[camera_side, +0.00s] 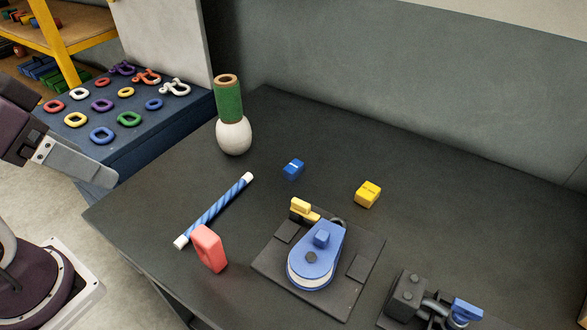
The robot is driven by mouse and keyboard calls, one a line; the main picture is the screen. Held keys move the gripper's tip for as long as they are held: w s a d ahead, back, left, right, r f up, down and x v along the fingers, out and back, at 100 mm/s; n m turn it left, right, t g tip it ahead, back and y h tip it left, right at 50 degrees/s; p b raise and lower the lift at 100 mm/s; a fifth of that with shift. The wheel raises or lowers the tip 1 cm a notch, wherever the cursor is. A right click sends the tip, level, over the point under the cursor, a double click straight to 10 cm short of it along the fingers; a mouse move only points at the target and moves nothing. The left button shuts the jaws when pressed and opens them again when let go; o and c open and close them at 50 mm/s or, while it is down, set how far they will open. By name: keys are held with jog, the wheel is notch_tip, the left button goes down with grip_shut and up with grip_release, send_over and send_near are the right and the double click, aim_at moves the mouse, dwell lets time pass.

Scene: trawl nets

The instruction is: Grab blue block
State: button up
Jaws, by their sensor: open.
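The small blue block (293,169) lies on the dark table, a little right of the green and white bottle-shaped thing. It has a light mark on its top. My gripper (98,175) is at the left edge of the picture, above the floor and left of the table, well apart from the block. Only part of the gripper shows, seen from the side; it holds nothing that I can see.
A yellow block (367,194) lies right of the blue block. A blue striped rod (214,211), a red ring-like piece (209,248) and a blue pulley device (318,258) are nearer. The bottle-shaped thing (233,137) stands upright behind. Clamp-like hardware (410,291) sits front right. The table's back right is clear.

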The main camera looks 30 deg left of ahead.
jog(key=c, duration=0.5)
jog(key=m+t+y, duration=0.2)
jog(key=m+t, duration=0.3)
jog(key=m, duration=2.1)
send_over(291, 168)
jog(key=s+a, duration=0.5)
jog(key=s, duration=0.1)
jog(key=f, duration=1.9)
jog(key=shift+s+a+f, duration=0.15)
jog(key=shift+s+f, duration=0.05)
jog(key=shift+f, duration=0.2)
jog(key=d+m+t+h, duration=0.1)
jog(key=m, duration=0.2)
jog(key=d+f+m+t+h, duration=0.1)
jog(key=d+m, duration=0.1)
jog(key=m, duration=0.2)
jog(key=w+d+f+m+h, duration=0.1)
jog(key=m, duration=0.2)
jog(key=shift+w+d+f+t, duration=0.1)
jog(key=shift+d+t, duration=0.1)
jog(key=shift+t, duration=0.2)
jog(key=shift+w+d+f+m, duration=0.1)
jog(key=shift+w+d+m, duration=0.15)
jog(key=shift+m, duration=0.35)
jog(key=x, duration=0.6)
jog(key=shift+w+f, duration=0.15)
jog(key=shift+f, duration=0.25)
